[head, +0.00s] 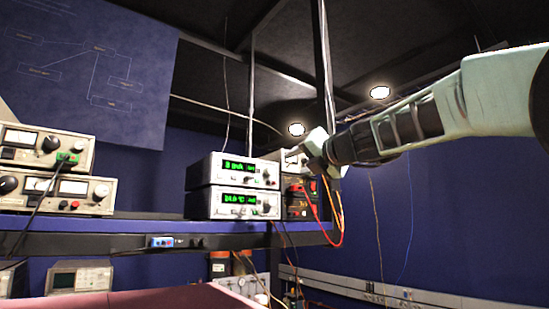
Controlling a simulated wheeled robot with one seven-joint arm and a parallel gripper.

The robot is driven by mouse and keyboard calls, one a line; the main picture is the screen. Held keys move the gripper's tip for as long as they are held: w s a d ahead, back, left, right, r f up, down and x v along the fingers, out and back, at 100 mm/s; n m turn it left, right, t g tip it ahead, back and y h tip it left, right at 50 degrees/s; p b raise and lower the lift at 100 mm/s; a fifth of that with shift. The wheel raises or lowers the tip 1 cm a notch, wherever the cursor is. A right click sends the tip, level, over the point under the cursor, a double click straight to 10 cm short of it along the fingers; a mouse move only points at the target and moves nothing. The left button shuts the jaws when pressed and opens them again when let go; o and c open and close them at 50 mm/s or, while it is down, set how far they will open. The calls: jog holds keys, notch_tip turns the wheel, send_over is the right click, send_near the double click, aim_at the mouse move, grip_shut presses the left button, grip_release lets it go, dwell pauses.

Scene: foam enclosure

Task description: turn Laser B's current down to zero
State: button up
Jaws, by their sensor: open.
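Two white instrument boxes with green displays stand stacked on the shelf. The upper box (230,171) shows a blurred reading that may be in mA. The lower box (232,203) shows a reading that looks like a temperature in °C. Each has a small knob at the right of its front. No label naming Laser B is readable. My gripper (309,157) is open, reaching in from the right. It appears just right of the upper box, in front of equipment behind it. I cannot tell its distance from the box, and its fingertips are hard to make out.
Beige power supplies (58,191) with meters stand at the left of the shelf (120,226). A dark unit (298,208) with red and orange cables stands right of the stack, below my gripper. A vertical post (326,70) rises near my gripper. An oscilloscope (80,277) sits below.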

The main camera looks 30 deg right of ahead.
aim_at(271, 171)
jog(key=w+p, duration=0.1)
jog(key=w, duration=1)
jog(key=shift+w+p, duration=0.35)
grip_shut()
jog(key=shift+f+n, duration=0.1)
jog(key=shift+n, duration=0.2)
